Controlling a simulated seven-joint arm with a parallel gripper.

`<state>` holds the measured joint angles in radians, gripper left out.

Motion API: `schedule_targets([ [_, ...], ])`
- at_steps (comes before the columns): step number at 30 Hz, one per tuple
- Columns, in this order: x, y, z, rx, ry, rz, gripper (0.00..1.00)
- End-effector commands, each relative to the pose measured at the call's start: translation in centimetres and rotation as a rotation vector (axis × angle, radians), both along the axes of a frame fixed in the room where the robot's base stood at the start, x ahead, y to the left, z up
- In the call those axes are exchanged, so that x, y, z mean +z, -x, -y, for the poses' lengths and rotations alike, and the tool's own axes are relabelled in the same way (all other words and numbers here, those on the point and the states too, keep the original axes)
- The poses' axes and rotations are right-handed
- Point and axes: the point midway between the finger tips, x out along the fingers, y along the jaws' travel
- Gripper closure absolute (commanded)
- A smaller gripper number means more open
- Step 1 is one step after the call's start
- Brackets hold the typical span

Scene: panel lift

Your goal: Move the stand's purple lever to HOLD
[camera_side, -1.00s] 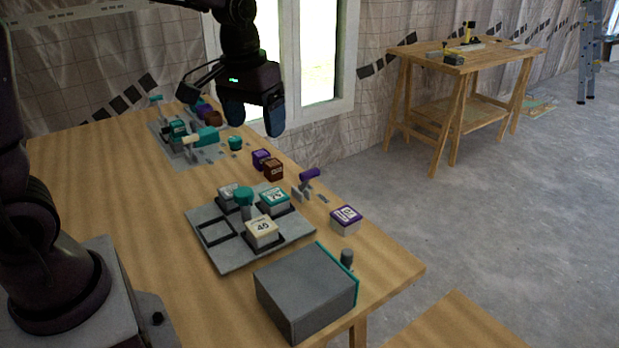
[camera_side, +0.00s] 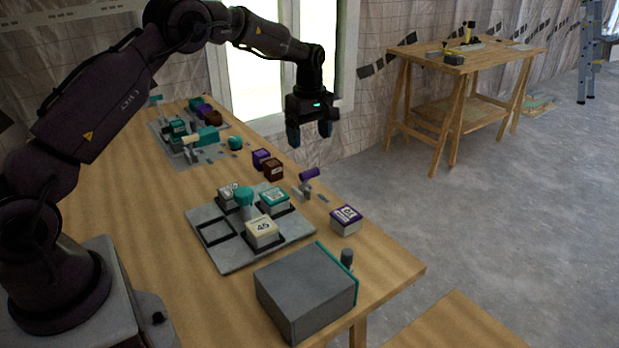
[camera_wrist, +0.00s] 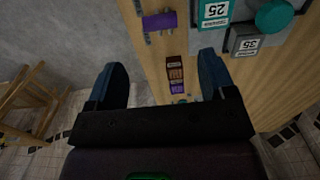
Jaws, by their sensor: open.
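The purple lever (camera_side: 309,174) stands on a small grey stand (camera_side: 302,191) near the table's far right edge. It also shows as a purple bar at the top of the wrist view (camera_wrist: 159,21). The HOLD marking is too small to read in either view. My gripper (camera_side: 309,139) is above the table's far edge, higher than the lever and apart from it. In the wrist view my gripper (camera_wrist: 160,85) shows two blue fingers spread wide with nothing between them.
A grey tray (camera_side: 228,264) holds several labelled blocks and a teal knob (camera_side: 243,196). A purple-topped block (camera_side: 345,219) sits right of the lever. Purple (camera_side: 261,157) and brown (camera_side: 273,168) blocks stand to its left. A grey box (camera_side: 305,293) is at the front.

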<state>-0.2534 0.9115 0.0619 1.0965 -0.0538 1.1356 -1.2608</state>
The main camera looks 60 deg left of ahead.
Motion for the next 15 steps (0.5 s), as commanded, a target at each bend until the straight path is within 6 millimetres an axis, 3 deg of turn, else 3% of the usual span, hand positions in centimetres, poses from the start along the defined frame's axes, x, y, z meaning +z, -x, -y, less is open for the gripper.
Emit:
schedule_targets([
  [15,-9.9,0.1,0.0,-0.004,0.001,-0.001,0.23],
])
